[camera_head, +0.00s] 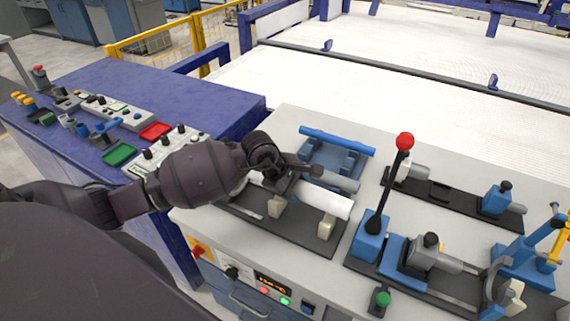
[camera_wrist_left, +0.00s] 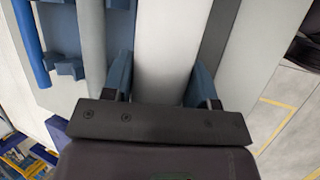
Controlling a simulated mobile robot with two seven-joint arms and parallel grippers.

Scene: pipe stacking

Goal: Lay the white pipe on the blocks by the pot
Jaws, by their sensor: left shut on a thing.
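The white pipe (camera_head: 326,201) lies lengthwise over two cream blocks (camera_head: 326,226) on a dark base plate (camera_head: 300,234) in the head view. Whether it touches the blocks is hard to tell. My left gripper (camera_head: 291,184) is over the pipe's middle and shut on it, hiding part of it. In the left wrist view the white pipe (camera_wrist_left: 163,45) runs between the two blue-grey fingers (camera_wrist_left: 160,85). My right gripper is not in view. I cannot make out a pot.
A blue pipe (camera_head: 337,140) rests on blue supports behind, with a grey pipe (camera_head: 341,182) close beside the white one. A red-knobbed lever (camera_head: 404,142) stands to the right among clamps. A purple bench (camera_head: 90,85) with controls and small trays is at left.

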